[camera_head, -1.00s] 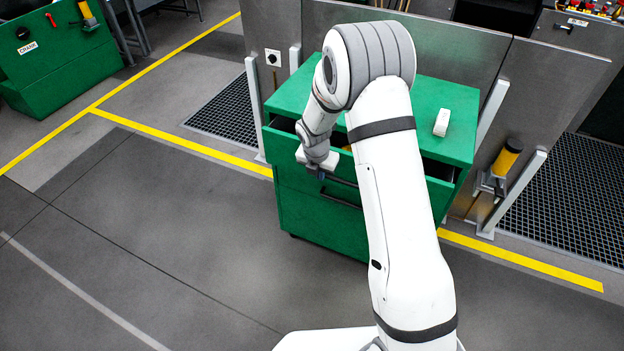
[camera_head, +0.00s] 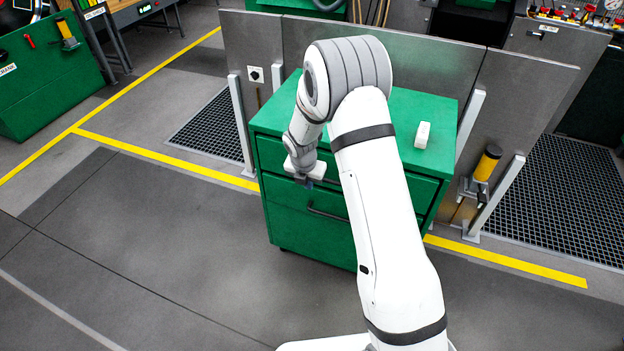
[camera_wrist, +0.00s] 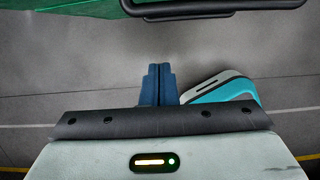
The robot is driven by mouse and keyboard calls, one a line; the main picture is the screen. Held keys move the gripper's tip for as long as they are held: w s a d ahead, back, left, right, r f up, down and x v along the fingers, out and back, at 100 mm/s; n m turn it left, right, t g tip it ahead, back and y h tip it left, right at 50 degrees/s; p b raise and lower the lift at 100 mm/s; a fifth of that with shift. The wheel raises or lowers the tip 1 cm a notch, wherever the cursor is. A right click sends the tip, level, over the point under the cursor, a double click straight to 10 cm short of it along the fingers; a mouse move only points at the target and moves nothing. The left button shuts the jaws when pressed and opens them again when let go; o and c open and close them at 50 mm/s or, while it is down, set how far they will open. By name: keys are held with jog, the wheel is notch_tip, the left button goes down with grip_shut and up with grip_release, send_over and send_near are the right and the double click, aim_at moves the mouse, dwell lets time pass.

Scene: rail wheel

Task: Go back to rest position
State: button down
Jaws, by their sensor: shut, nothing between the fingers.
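My gripper (camera_head: 305,182) hangs at the end of my bent arm, in front of the left part of the green drawer cabinet (camera_head: 275,222) in the head view. In the wrist view its two blue fingers (camera_wrist: 158,84) are together with nothing between them. A dark drawer handle (camera_wrist: 220,12) shows at the top of the wrist view, apart from the fingertips. The cabinet's top drawer looks shut in the head view. My arm hides much of the cabinet's middle.
A white block (camera_head: 422,135) lies on the cabinet top. Metal panels (camera_head: 430,72) stand behind it, and a yellow-topped post (camera_head: 487,163) stands at right. A green crank box (camera_head: 45,85) is far left. The floor at left is clear.

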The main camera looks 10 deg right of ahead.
jog(key=d+v, duration=0.1)
jog(key=v, duration=0.8)
jog(key=shift+w+a, duration=0.15)
jog(key=shift+a, duration=0.35)
